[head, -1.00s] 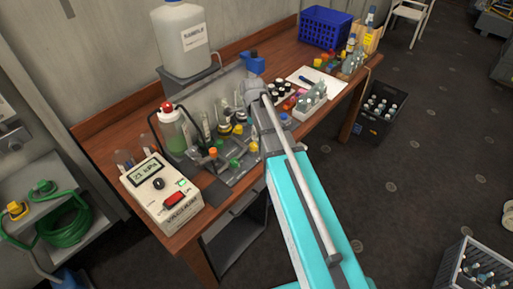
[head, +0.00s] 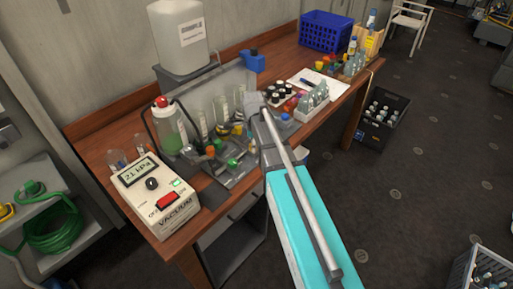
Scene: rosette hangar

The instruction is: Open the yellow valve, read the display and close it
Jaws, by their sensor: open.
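A cream vacuum box (head: 172,222) stands at the near left end of the bench. Its display (head: 139,170) reads 21 kPa. A grey manifold with coloured valve knobs is on the bench to the right of the box. An orange knob (head: 210,150) and a green knob (head: 232,163) show at its front. Small yellow parts (head: 237,130) show behind them; I cannot tell which is the yellow valve, and my arm may cover it. My arm reaches over the bench edge to the manifold's right side. My gripper's fingers are hidden behind the arm.
A green bottle with a red cap (head: 169,130) and a white jerrycan (head: 180,38) stand behind the manifold. A blue basket (head: 326,30) is at the far end.

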